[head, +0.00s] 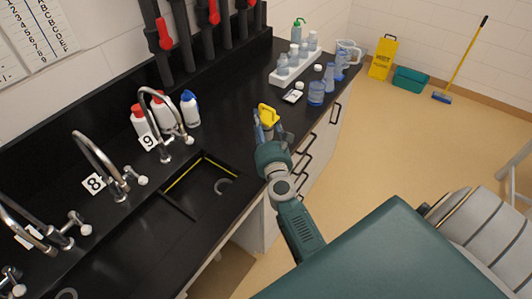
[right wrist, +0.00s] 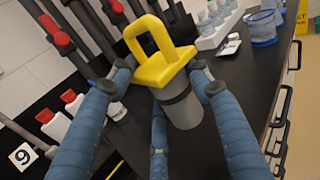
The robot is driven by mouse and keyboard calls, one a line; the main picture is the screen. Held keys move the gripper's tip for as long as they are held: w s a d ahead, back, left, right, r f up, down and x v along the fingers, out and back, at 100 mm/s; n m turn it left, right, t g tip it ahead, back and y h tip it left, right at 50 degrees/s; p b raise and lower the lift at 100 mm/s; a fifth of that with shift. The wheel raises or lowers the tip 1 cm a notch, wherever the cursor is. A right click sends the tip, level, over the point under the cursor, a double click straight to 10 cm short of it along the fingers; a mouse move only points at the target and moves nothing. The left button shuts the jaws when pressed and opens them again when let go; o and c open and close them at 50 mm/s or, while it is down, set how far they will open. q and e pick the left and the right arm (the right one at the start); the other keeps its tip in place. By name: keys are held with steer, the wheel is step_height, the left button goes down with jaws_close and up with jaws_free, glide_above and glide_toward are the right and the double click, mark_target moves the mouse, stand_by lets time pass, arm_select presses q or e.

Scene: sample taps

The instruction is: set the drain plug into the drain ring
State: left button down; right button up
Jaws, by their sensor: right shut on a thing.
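The drain plug has a yellow square top with a loop handle (head: 268,114) and a grey round body, seen in the right wrist view (right wrist: 182,108). My right gripper (head: 268,130) is shut on it, with fingers around the body below the yellow top. The plug is upright or slightly tilted, above the black counter to the right of the sink by tap 9. The grey drain ring (head: 225,180) is on the floor of that sink, left of and below the gripper in the head view. Plug and ring are well apart. My left gripper is not in view.
Tap 9 (head: 158,115) arches at the sink's back left, beside several bottles (head: 188,108). A white rack (head: 296,68) with bottles and blue containers (head: 316,93) stands farther along the counter. Drawer handles line the front. Another grey ring (head: 67,293) shows at bottom left.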

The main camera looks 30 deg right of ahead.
step_height(320, 180, down, 10)
steer(key=b, duration=0.8)
steer(key=shift+r+b, duration=0.2)
steer(key=shift+b, duration=0.15)
steer(key=shift+r, duration=0.1)
steer(key=o, duration=1.5)
